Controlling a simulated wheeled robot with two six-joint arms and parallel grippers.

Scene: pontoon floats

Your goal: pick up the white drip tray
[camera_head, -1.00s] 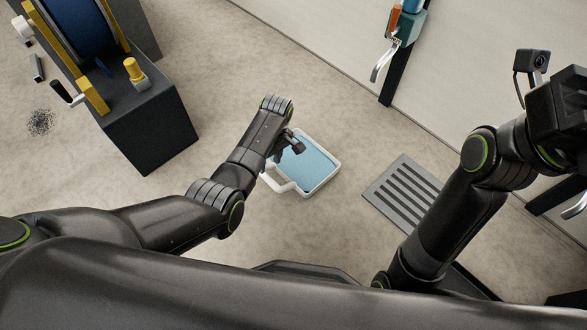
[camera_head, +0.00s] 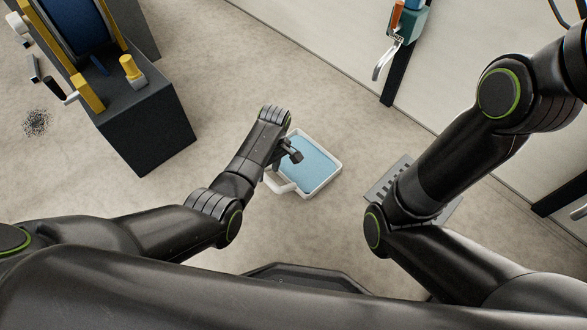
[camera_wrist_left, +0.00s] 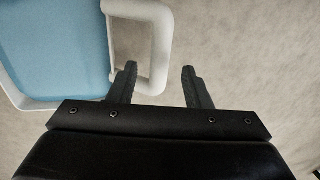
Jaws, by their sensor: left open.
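The white drip tray (camera_head: 327,182) lies on the floor in the middle of the head view, holding a flat blue surface like liquid. Its white loop handle (camera_head: 283,187) sticks out at the lower left. In the left wrist view my left gripper (camera_wrist_left: 160,69) is open and empty. The handle (camera_wrist_left: 160,45) reaches toward the gap between its fingers, with the tray (camera_wrist_left: 45,103) at left. Whether a finger touches it, I cannot tell. My right gripper is out of view.
A dark block-shaped stand (camera_head: 148,125) with a blue reel and yellow parts is at upper left. A grey slotted floor grate (camera_head: 383,183) lies right of the tray, partly behind my right arm. A pale wall (camera_head: 330,30) runs along the upper right. Floor around the tray is clear.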

